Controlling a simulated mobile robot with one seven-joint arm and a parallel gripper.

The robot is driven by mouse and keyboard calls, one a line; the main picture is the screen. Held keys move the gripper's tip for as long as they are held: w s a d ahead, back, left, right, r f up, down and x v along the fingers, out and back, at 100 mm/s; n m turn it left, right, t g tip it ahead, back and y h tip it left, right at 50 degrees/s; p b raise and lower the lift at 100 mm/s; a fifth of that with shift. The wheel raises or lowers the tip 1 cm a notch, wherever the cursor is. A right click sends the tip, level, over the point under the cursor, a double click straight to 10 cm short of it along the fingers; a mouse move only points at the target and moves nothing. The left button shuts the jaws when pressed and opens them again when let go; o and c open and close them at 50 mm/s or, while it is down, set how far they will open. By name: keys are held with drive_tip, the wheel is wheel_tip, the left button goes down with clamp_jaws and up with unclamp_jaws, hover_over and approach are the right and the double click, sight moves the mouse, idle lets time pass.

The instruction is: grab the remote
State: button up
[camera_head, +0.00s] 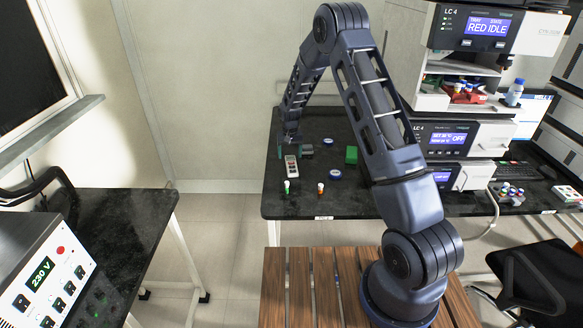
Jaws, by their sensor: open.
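The remote (291,167) is a light grey, slim handset with dark buttons. It lies on the black bench top (265,205) near its left edge. My gripper (290,147) is at the end of my arm, pointing down just behind and above the far end of the remote. The jaws are open. The fingertips are small and dark here, and I cannot tell whether they touch the remote or straddle its far end.
Two small vials, green-based (287,186) and orange-based (320,188), stand in front of the remote. Stacked instruments (455,140) fill the bench's right side.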

sight(292, 164)
drive_tip(key=shift+d+f, duration=0.2)
drive_tip(key=shift+f, duration=1.15)
drive_tip(key=shift+d+f, duration=0.15)
drive_tip(key=shift+f, duration=1.2)
drive_tip(key=c, duration=1.1)
drive_tip(key=shift+c, duration=0.2)
drive_tip(key=shift+r, duration=0.1)
